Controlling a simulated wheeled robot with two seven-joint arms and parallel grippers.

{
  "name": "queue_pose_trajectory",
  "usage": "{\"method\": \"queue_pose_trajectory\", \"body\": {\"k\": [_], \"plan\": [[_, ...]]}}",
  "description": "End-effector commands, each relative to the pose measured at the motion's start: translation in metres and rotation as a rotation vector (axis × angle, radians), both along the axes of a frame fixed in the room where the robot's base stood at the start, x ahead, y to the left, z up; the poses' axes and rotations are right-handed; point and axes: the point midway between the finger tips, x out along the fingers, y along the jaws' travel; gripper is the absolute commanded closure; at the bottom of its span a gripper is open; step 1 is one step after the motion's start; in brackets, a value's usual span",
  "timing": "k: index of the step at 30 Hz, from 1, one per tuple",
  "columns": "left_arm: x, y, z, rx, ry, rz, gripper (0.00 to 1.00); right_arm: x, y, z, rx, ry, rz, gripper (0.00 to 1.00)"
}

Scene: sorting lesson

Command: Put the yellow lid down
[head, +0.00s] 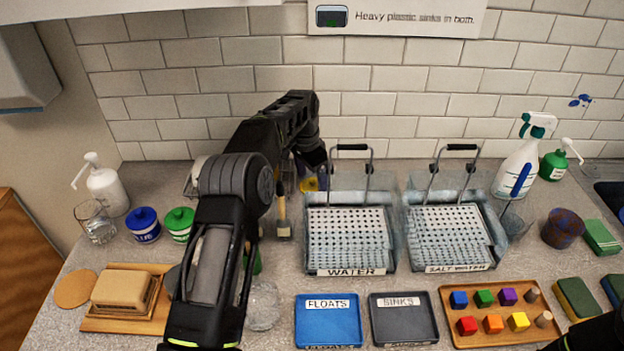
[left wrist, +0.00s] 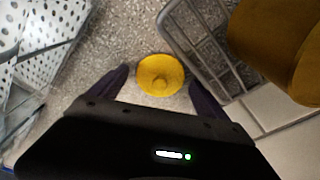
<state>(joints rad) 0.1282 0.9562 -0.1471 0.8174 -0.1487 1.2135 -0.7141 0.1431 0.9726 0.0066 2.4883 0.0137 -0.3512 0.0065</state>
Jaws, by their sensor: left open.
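The yellow lid (left wrist: 160,75) is round with a small knob on top. In the left wrist view it appears to lie knob up on the speckled counter, between the two dark fingers of my left gripper (left wrist: 160,82), with a gap on each side. My left gripper is open and holds nothing. In the head view a patch of yellow that looks like the lid (head: 311,185) shows just below my left gripper (head: 310,174), left of the water tank. My left arm hides part of the counter there. My right gripper does not show.
The water tank (head: 350,271) with its perforated basket stands close to the right of the lid. A grey wire rack (left wrist: 205,50) and a large brownish-yellow object (left wrist: 275,45) are close by in the left wrist view. A blue tray (head: 328,333) lies in front.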

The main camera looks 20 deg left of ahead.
Motion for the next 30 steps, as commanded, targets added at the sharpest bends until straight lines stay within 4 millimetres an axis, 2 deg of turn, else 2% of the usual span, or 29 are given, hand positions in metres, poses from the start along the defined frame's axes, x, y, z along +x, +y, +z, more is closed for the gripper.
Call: {"method": "queue_pose_trajectory", "body": {"k": [5, 12, 17, 18, 23, 30], "plan": [[0.0, 0.001, 0.015, 0.001, -0.003, -0.001, 0.12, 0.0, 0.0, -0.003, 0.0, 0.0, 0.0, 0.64], [-0.005, 0.004, 0.06, 0.001, -0.006, 0.0, 0.12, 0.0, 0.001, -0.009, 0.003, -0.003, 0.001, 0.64], [-0.009, 0.006, 0.099, 0.0, -0.004, 0.0, 0.12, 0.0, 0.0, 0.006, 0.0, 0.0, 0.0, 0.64], [-0.01, 0.006, 0.108, 0.001, -0.003, -0.001, 0.12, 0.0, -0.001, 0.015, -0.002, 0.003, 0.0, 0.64], [-0.012, 0.007, 0.121, 0.0, -0.001, -0.001, 0.12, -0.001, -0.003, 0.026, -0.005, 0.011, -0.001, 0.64], [-0.012, 0.007, 0.122, 0.0, -0.001, -0.001, 0.12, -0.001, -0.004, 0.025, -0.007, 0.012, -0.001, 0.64]]}}
